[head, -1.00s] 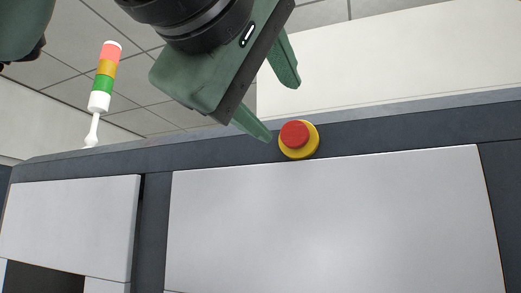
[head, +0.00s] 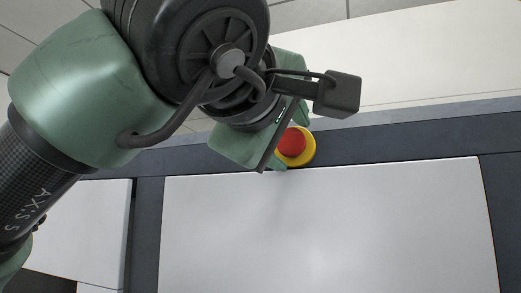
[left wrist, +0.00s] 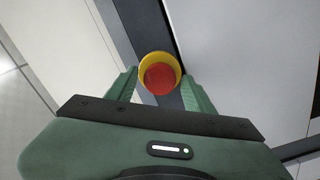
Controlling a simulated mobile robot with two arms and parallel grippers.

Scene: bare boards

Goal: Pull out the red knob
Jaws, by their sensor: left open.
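The red knob (head: 291,142) sits in a yellow ring (head: 311,148) on the dark frame strip above a large white panel. My left gripper (head: 290,143) is at the knob, and its body hides part of the knob's left side. In the left wrist view the red knob (left wrist: 160,78) and yellow ring (left wrist: 158,58) lie between the two green fingers of my left gripper (left wrist: 160,88). The fingers are open, one on each side, with a gap to the red cap. My right gripper is not in view.
The large white panel (head: 320,220) fills the front below the knob. A smaller white panel (head: 85,225) is at the lower left, with a dark opening beneath it. The pale surface (head: 420,50) beyond the grey edge is clear.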

